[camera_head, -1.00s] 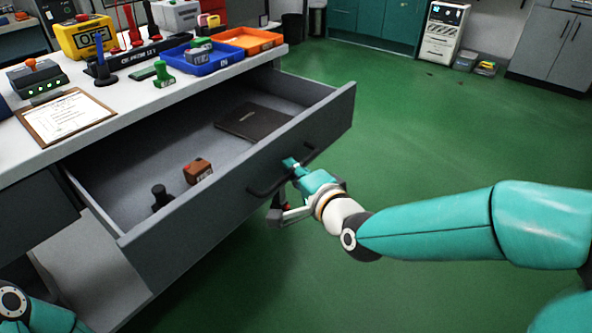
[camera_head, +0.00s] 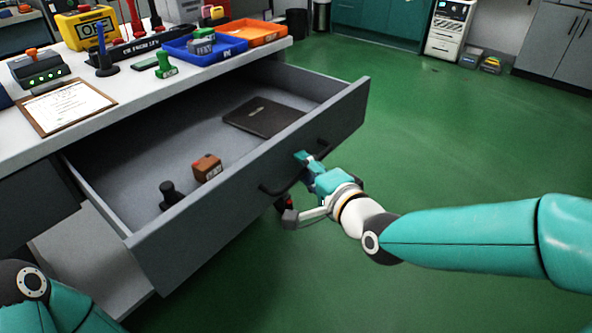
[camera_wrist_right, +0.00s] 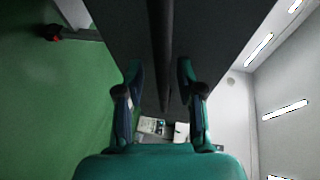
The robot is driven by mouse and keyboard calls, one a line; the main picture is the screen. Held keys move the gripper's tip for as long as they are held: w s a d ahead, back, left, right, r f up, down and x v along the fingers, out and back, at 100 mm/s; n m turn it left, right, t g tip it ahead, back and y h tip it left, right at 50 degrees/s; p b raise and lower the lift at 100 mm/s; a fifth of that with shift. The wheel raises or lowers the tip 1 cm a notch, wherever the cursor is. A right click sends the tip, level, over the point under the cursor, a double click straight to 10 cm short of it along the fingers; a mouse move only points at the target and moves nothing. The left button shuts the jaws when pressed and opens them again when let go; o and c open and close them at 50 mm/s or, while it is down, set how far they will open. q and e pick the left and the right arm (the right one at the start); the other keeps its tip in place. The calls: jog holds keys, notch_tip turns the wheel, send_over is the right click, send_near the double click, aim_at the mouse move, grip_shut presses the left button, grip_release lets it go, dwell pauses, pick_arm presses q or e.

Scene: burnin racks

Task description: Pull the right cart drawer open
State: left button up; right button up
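The right cart drawer (camera_head: 225,212) is a grey drawer under the white worktop, pulled well out with its inside showing. A dark bar handle (camera_head: 274,189) is on its front panel. My right gripper (camera_head: 294,180) is at this handle, with its fingers on either side of the bar. In the right wrist view the handle (camera_wrist_right: 160,45) runs between the fingers of the right gripper (camera_wrist_right: 159,75), and gaps seem to show beside it. Contact is not clear. My left gripper is not seen; only part of my left arm shows at the lower left.
The drawer holds a dark flat folder (camera_head: 264,117), a brown block (camera_head: 207,167) and a black knobbed piece (camera_head: 170,194). On the worktop (camera_head: 130,95) are a clipboard (camera_head: 65,106), a blue tray (camera_head: 207,66) and an orange tray (camera_head: 258,42). The green floor right of the drawer is clear.

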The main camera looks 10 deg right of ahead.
jog(key=v, duration=0.7)
jog(key=shift+s, duration=0.25)
jog(key=shift+d, duration=0.1)
